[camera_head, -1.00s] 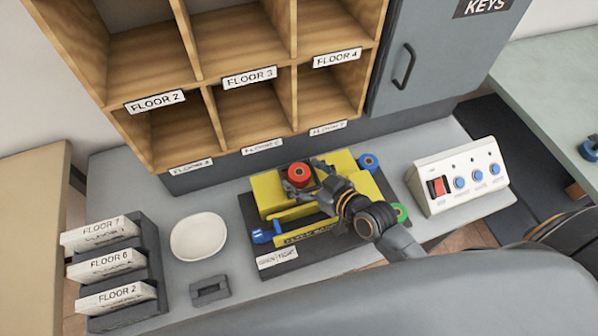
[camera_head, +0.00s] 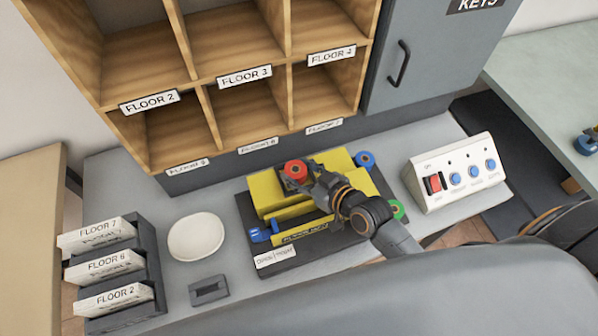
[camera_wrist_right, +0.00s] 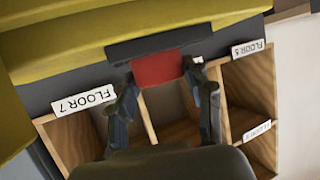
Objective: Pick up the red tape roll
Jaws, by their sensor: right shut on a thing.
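The red tape roll (camera_head: 295,171) shows at the top of the yellow machine (camera_head: 268,190) on the counter. My right gripper (camera_head: 305,174) comes in from the lower right and is shut on the roll. In the right wrist view the red tape roll (camera_wrist_right: 157,68) sits between the fingertips of my right gripper (camera_wrist_right: 160,78). A dark bar (camera_wrist_right: 160,43) lies just beyond it. I cannot tell whether the roll is clear of the machine. My left gripper is not in view.
A blue roll (camera_head: 364,160) and a green roll (camera_head: 398,209) are at the machine's right side. A switch box (camera_head: 455,175) stands to the right. A white bowl (camera_head: 196,237) and labelled trays (camera_head: 110,265) are at left. Wooden pigeonholes (camera_head: 235,75) rise behind.

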